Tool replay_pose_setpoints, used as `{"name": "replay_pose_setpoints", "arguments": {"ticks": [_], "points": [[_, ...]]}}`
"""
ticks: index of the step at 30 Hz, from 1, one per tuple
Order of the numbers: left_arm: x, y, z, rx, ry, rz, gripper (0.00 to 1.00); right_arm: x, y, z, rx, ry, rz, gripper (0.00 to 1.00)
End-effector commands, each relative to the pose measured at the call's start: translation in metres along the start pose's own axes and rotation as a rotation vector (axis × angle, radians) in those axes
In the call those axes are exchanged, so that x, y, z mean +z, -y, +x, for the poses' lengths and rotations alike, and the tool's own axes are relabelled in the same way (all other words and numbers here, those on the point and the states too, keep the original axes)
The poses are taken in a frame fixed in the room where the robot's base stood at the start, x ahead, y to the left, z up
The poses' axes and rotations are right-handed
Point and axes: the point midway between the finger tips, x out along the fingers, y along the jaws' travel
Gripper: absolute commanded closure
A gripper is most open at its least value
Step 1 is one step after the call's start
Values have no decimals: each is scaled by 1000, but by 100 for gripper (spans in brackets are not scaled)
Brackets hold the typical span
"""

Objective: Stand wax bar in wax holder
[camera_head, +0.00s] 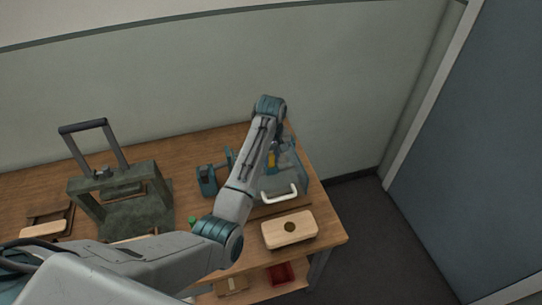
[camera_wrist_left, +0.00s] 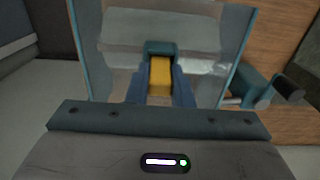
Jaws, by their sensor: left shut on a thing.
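My left gripper (camera_wrist_left: 160,90) is shut on the yellow wax bar (camera_wrist_left: 160,76), with a blue finger on each side of it. In the head view the bar (camera_head: 271,160) shows as a small yellow spot beyond the end of my left arm, near the back right of the table. A teal piece (camera_wrist_left: 160,47), which looks like the wax holder, sits right at the bar's far end. I cannot tell whether the bar is inside it or just in front of it. My right gripper is not in view.
A clear-panelled guard with teal edges (camera_wrist_left: 247,50) surrounds the gripper area. A white handle (camera_head: 279,194) is in front of it. A pale wooden block with a dark hole (camera_head: 302,226) lies near the front right edge. A green press frame (camera_head: 88,205) stands left.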

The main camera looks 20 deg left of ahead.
Motion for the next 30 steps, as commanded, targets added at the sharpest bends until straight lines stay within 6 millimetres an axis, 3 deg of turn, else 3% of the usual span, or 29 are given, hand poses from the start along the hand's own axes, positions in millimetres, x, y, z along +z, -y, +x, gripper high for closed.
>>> {"name": "replay_pose_setpoints", "arguments": {"ticks": [7,8,11,17,20,30], "points": [[0,0,4,-1,1,0,100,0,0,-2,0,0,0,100],[0,0,4,-1,1,0,74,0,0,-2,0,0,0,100],[0,0,4,0,1,0,54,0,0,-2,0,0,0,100],[0,0,4,0,0,0,54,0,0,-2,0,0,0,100],[0,0,4,0,0,0,37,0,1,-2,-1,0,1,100],[0,0,1,0,0,0,36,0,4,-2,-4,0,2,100]]}}
